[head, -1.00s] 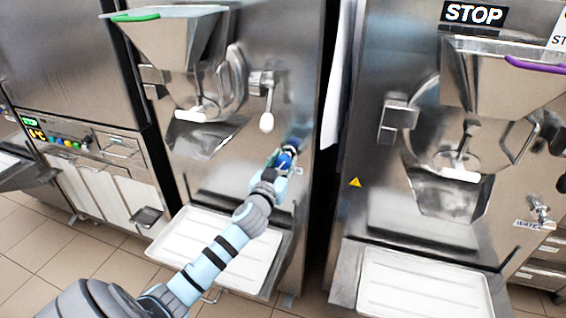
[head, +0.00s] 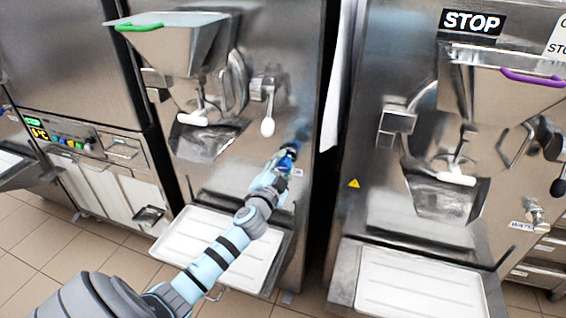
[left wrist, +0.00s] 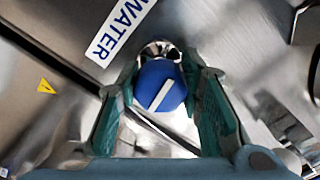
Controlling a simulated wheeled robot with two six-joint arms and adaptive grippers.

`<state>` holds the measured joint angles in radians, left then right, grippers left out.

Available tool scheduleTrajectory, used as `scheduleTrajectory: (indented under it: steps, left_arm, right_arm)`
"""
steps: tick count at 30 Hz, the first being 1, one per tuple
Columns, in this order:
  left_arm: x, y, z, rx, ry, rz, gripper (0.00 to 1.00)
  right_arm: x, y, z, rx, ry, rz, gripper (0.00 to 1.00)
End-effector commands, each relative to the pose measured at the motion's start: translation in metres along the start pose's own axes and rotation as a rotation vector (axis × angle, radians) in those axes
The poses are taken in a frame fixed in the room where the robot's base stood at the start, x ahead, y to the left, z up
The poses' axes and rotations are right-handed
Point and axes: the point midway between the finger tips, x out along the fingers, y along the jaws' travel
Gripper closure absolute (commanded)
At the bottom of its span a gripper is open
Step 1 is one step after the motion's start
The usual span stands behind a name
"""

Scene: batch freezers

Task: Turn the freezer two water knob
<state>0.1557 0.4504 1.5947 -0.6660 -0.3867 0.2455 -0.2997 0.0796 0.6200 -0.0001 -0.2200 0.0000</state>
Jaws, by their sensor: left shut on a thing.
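The water knob (left wrist: 161,86) is round and blue with a white bar across its face, which slants in the left wrist view. It sits on a metal fitting beside a white WATER label (left wrist: 120,31). My left gripper (left wrist: 163,100) is shut on the knob, with a green finger pad on each side of it. In the head view the left gripper (head: 284,160) is at the lower right front of the left freezer (head: 235,175), the one with the green hopper handle. It mostly hides the knob there. My right gripper is not in view.
A white tray (head: 215,243) stands below my left forearm. A lever with a white knob (head: 267,127) hangs above the gripper. The right freezer (head: 385,180) has a purple handle, a STOP sign (head: 472,21) and its own water tap (head: 536,214). A narrow dark gap separates the freezers.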

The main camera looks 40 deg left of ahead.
Motion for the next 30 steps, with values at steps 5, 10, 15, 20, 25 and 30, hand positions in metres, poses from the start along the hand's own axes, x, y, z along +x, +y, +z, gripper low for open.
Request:
scheduleTrajectory:
  steps: [5, 10, 15, 20, 25, 30]
  left_arm:
    - [-0.0005, 0.0005, 0.0012, 0.118, -0.004, 0.003, 0.94]
    - [-0.0006, 0.0007, 0.0012, 0.196, -0.003, 0.003, 0.94]
    - [-0.0006, 0.0010, 0.0013, 0.238, -0.003, 0.003, 0.94]
    - [-0.0006, 0.0013, 0.0015, 0.251, -0.003, 0.004, 0.94]
    - [-0.0006, 0.0015, 0.0017, 0.252, -0.003, 0.004, 0.94]
    - [-0.0006, 0.0016, 0.0018, 0.252, -0.003, 0.004, 0.63]
  right_arm:
    - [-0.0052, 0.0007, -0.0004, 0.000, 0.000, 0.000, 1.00]
    - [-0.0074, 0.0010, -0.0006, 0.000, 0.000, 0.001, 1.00]
    - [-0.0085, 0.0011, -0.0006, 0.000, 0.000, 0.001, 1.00]
    - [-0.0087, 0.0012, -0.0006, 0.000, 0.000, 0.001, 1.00]
    - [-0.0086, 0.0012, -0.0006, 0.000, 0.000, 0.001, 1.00]
    - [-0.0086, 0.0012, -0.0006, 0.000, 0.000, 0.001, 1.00]
